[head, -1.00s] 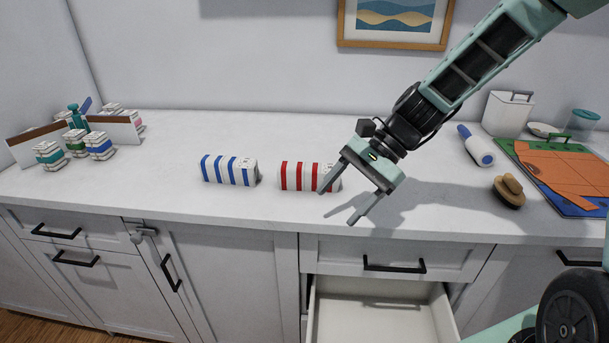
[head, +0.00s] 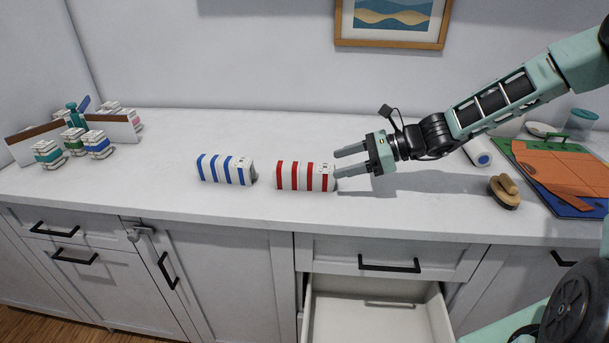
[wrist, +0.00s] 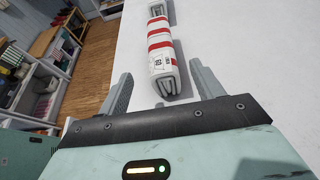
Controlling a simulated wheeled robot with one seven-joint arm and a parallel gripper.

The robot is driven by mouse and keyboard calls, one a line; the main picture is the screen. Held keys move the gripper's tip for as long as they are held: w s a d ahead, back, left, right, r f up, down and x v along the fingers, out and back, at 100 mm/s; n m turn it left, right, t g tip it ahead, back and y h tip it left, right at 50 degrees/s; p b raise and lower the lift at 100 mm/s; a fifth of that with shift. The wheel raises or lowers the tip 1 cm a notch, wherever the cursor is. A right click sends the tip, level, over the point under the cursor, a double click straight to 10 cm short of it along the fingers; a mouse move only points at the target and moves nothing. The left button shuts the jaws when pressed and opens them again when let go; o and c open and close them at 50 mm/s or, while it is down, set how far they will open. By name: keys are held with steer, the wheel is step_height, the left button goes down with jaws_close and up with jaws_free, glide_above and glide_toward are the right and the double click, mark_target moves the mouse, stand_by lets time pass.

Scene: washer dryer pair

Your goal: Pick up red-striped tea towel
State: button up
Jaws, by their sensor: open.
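The red-striped tea towel (head: 305,177) is a rolled or folded white bundle with red bands, lying on the white counter. My gripper (head: 337,162) is open and empty, just right of the towel, with its fingers pointing left at the towel's right end. In the wrist view the towel (wrist: 159,50) lies ahead, its folded end just beyond and between the two spread fingers (wrist: 160,80). I cannot tell whether a fingertip touches it.
A blue-striped towel (head: 226,169) lies left of the red one. A brush (head: 504,192), a blue board with orange cloth (head: 555,175) and a lint roller (head: 478,156) are at the right. A drawer (head: 372,318) stands open below. Small bundles (head: 97,144) are at far left.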

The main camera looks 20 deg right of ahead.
mark_target(313, 170)
steer(key=p+x, duration=0.1)
steer(key=x, duration=0.7)
steer(key=shift+w+d+f, duration=0.1)
steer(key=shift+w+f, duration=0.05)
steer(key=shift+w, duration=0.05)
steer(key=c, duration=1.1)
